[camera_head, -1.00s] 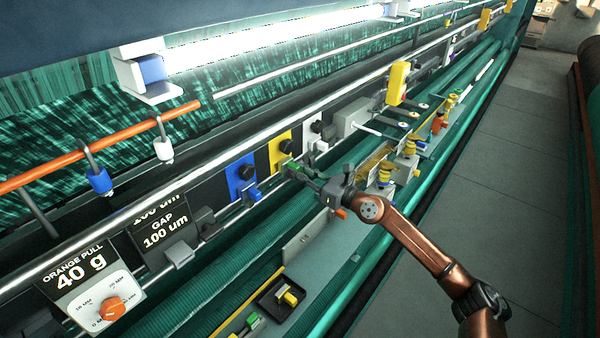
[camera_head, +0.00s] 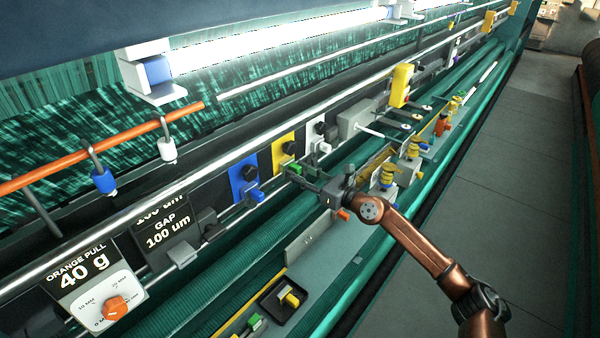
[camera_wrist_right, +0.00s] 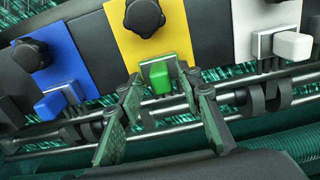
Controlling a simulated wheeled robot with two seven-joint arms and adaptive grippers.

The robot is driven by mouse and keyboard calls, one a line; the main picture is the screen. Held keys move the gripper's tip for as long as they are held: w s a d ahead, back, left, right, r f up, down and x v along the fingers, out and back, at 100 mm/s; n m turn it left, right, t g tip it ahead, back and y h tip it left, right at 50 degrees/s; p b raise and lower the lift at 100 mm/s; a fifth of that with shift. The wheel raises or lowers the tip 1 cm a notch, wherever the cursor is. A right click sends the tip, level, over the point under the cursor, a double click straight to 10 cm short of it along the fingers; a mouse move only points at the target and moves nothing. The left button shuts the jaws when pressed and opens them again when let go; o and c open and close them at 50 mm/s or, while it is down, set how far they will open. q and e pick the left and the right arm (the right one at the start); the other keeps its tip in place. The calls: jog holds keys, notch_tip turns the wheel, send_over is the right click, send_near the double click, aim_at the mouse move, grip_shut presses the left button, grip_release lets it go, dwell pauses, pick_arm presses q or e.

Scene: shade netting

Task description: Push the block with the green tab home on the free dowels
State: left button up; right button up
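The block with the green tab (camera_wrist_right: 161,78) is in front of the yellow plate in the right wrist view, below its black knob. A pale body shows around the tab. The dowels cannot be made out. My right gripper (camera_wrist_right: 165,98) is open, its two fingers apart on either side of the green tab and a little nearer the camera. Contact cannot be told. In the head view the green tab (camera_head: 295,168) is small, at the tip of my right gripper (camera_head: 300,174). My left gripper is not in view.
A blue plate (camera_wrist_right: 53,55) with a blue tab is left of the yellow plate (camera_wrist_right: 118,38); a white-tabbed block (camera_wrist_right: 291,45) is to its right. A metal rail (camera_wrist_right: 245,95) runs below. A black tray (camera_head: 285,300) with a yellow-tabbed piece lies at the lower middle.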

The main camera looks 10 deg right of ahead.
jog(key=shift+s+d, duration=0.1)
jog(key=shift+d, duration=0.05)
jog(key=v, duration=1.1)
jog(key=shift+s+d, duration=0.2)
jog(key=shift+s, duration=0.1)
